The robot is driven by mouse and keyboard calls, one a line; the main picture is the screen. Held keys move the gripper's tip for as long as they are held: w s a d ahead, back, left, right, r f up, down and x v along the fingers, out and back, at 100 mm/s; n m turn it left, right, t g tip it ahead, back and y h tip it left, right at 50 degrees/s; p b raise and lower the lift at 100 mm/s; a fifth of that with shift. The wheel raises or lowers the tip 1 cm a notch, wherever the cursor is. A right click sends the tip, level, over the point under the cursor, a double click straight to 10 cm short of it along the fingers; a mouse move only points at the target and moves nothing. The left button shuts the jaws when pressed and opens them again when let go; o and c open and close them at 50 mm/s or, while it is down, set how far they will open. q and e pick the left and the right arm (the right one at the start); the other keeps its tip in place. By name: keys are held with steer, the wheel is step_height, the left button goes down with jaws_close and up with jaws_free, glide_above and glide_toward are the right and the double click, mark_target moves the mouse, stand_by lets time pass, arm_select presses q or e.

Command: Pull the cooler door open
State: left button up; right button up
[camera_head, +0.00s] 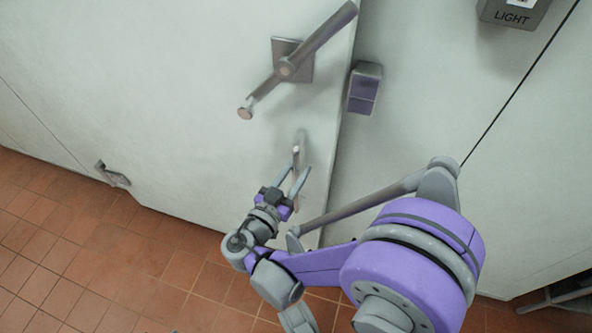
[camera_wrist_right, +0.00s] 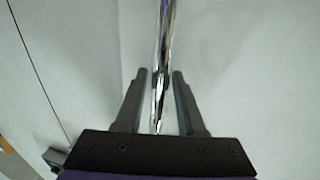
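The cooler door (camera_head: 200,100) is a large white panel filling the left of the head view. A lever on a square plate (camera_head: 290,62) is mounted on its upper part. Below it, a slim upright metal pull handle (camera_head: 299,140) stands near the door's right edge. My right gripper (camera_head: 299,178) is at the lower part of this handle. In the wrist view the shiny handle bar (camera_wrist_right: 163,60) runs between the two fingers of my right gripper (camera_wrist_right: 160,75), with a small gap on each side. The fingers are open around it. My left gripper is not in view.
A latch block (camera_head: 365,88) sits on the white wall just right of the door edge. A light switch box (camera_head: 515,12) is at the top right. A small metal fitting (camera_head: 112,175) is low on the left. The tiled floor (camera_head: 60,260) looks clear at the left.

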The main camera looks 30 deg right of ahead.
jaws_close()
stand_by(1.1)
